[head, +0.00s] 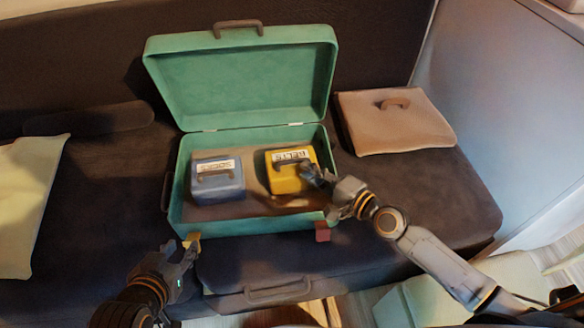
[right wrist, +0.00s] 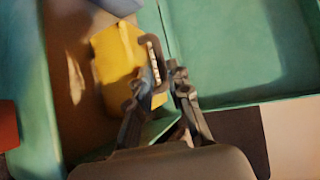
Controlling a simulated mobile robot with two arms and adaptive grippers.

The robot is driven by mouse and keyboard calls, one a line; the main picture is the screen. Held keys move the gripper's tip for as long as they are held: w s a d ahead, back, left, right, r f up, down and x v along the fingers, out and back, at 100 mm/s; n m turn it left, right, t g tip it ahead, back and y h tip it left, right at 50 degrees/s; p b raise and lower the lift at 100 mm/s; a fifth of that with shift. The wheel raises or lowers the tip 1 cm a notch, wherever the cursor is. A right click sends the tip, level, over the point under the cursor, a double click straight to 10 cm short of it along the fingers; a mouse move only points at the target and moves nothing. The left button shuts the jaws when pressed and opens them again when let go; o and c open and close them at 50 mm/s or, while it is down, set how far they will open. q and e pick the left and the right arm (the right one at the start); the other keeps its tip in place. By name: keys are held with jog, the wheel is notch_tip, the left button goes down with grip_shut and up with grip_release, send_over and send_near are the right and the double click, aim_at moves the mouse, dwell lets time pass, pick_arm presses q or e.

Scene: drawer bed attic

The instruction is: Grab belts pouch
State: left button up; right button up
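The yellow belts pouch (head: 287,184), labelled BELTS, lies in the right half of the open green suitcase (head: 174,200). Its dark handle (right wrist: 154,58) stands up in the right wrist view, beside the yellow body (right wrist: 115,58). My right gripper (head: 322,177) is at the pouch's right side. In the right wrist view its fingers (right wrist: 157,84) are apart, with the handle's end at the gap between them; I see no firm grip. My left gripper (head: 182,252) is open and empty in front of the suitcase's front left corner.
A blue pouch labelled SOCKS (head: 218,183) lies in the suitcase's left half. The lid (head: 240,80) stands open behind. A beige folded pouch with a handle (head: 395,125) lies to the right on the dark bed (head: 430,190). A pale cushion (head: 28,200) is at far left.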

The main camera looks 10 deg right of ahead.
aim_at(292, 163)
jog(key=x, duration=0.5)
jog(key=shift+s+a, duration=0.15)
grip_shut()
